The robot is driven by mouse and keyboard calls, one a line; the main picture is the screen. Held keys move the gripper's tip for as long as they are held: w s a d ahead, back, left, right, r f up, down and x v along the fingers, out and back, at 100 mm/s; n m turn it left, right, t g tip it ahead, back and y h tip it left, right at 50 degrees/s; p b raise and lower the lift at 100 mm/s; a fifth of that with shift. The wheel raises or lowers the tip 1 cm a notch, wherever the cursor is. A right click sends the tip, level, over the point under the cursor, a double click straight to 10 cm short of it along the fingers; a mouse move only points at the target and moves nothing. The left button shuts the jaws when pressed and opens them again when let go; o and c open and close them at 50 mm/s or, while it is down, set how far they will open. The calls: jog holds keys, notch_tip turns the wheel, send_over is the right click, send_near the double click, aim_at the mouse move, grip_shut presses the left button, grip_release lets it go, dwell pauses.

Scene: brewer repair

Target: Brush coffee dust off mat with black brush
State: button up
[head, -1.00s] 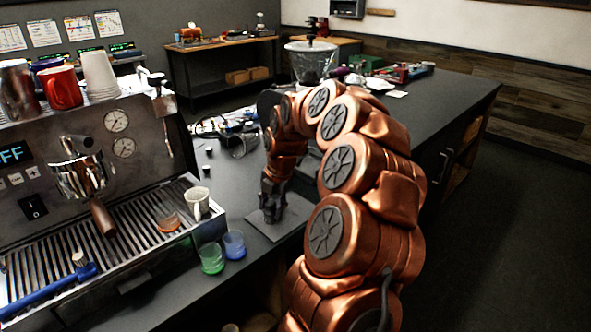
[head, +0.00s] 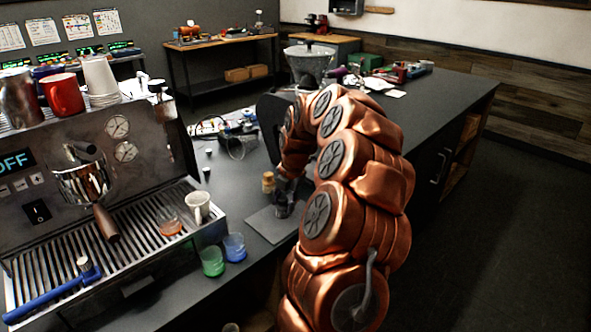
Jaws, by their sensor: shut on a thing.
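The dark grey mat (head: 266,228) lies on the counter right of the espresso machine. My gripper (head: 285,200) is low over the mat's far right part and shut. It holds a dark thing, which I take to be the black brush (head: 283,209). Its shape blends with my dark fingers, and I cannot tell whether it touches the mat. Coffee dust is too small to make out on the mat.
A small brown item (head: 268,182) stands just behind the mat.

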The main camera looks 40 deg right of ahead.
jog(key=shift+s+d+r+p, duration=0.1)
jog(key=shift+d+p, duration=0.85)
jog(key=shift+d, duration=1.35)
jog(key=shift+s+d+r+p, duration=0.1)
jog(key=shift+s+p, duration=0.05)
jog(key=shift+p, duration=0.15)
jog(key=shift+s+f, duration=0.2)
jog(key=shift+s, duration=0.05)
jog(key=shift+w+a+f+b, duration=0.1)
jog(key=shift+a+b, duration=0.45)
jog(key=shift+a, duration=0.45)
jog(key=shift+a+b, duration=1.7)
jog(key=shift+a, duration=3.15)
jog(key=shift+d, duration=0.15)
jog(key=shift+d+p, duration=0.3)
jog(key=shift+d, duration=4)
jog(key=shift+d+r+p, duration=0.15)
jog(key=shift+d+p, duration=0.05)
jog(key=shift+d, duration=0.5)
jog(key=shift+d+r+p, duration=0.15)
jog(key=shift+d, duration=0.55)
jog(key=w+p+v, duration=0.1)
jog(key=p+v, duration=0.1)
jog(key=v, duration=0.5)
jog(key=shift+w+a+r, duration=0.25)
jog(key=shift+a+r, duration=0.05)
jog(key=shift+r, duration=0.15)
